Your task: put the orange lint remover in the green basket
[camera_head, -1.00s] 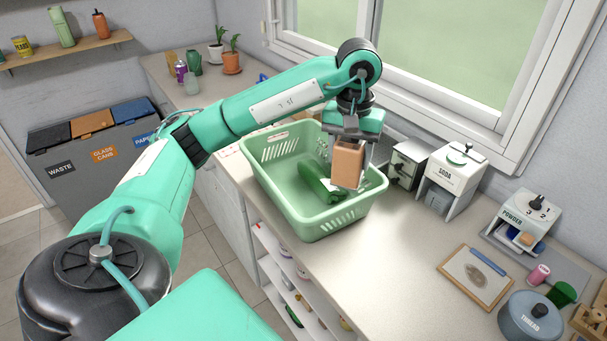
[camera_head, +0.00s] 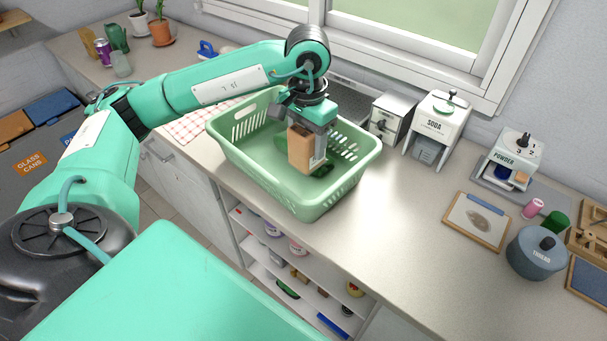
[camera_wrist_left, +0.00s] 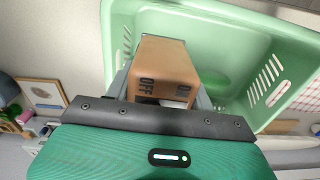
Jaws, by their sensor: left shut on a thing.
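The orange lint remover (camera_head: 301,147) is a tan-orange block held in my left gripper (camera_head: 312,165). The left wrist view shows the lint remover (camera_wrist_left: 164,68) between the two fingers, with "OFF" and "ON" on its near face. The gripper is shut on it, over the green basket (camera_head: 313,205), and its lower end overlaps the basket's interior in the head view. I cannot tell whether it touches the basket floor. The basket stands on the counter, and its wall shows in the left wrist view (camera_wrist_left: 232,30). My right gripper is not in view.
A dark green thing (camera_head: 320,170) lies in the basket, partly hidden by the gripper. Right of the basket stand a metal box (camera_head: 393,115), the soda dispenser (camera_head: 437,125) and the powder dispenser (camera_head: 513,158).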

